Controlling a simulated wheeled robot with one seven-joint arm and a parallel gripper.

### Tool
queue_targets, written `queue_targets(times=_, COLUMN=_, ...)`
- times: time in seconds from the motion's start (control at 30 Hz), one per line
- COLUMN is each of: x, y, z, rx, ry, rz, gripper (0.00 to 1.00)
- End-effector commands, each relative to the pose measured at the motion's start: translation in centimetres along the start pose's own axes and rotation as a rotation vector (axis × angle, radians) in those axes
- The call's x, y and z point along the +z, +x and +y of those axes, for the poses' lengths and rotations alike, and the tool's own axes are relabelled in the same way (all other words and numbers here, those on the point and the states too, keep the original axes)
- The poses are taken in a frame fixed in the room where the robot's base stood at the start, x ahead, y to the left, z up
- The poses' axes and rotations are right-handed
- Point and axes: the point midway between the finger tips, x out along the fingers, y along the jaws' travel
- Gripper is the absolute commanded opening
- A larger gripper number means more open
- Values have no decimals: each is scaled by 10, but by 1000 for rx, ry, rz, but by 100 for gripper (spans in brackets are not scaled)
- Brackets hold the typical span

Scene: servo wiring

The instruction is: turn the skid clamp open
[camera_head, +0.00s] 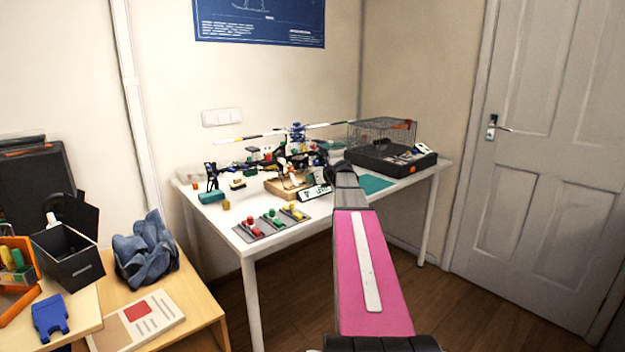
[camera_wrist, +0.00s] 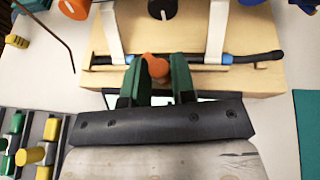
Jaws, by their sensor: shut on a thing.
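The orange skid clamp knob (camera_wrist: 154,66) is at the front edge of a light wooden block (camera_wrist: 270,76) in the wrist view. My gripper (camera_wrist: 155,74) has its two green fingers shut on this knob, one finger on each side. A dark rod with blue sleeves (camera_wrist: 245,58) lies across the block behind the knob, under two white uprights (camera_wrist: 217,30). In the head view the wooden block (camera_head: 278,187) stands on the white table under the model helicopter (camera_head: 297,135). My arm hides the fingers and knob there.
A grey panel with red, green and yellow parts (camera_head: 272,222) lies at the table's front left. A black case with a wire cage (camera_head: 382,135) stands at the back right. A teal mat (camera_head: 376,184) is right of the block. A bent dark hex key (camera_wrist: 45,40) lies left of it.

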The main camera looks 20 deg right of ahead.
Motion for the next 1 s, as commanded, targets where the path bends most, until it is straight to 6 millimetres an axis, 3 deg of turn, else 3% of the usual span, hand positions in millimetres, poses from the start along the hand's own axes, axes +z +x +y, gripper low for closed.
queue_targets(times=0.17, x=0, y=1, z=3, rx=9, ry=2, rz=0, gripper=0)
queue_targets(times=0.2, x=0, y=1, z=3, rx=9, ry=2, rz=0, gripper=34)
queue_targets(times=0.23, x=0, y=1, z=3, rx=8, ry=2, rz=0, gripper=44)
queue_targets(times=0.27, x=0, y=1, z=3, rx=8, ry=2, rz=0, gripper=46)
queue_targets(times=0.67, x=0, y=-9, z=2, rx=2, ry=1, rz=0, gripper=46)
queue_targets(times=1.0, x=0, y=-70, z=3, rx=2, ry=1, rz=-1, gripper=46)
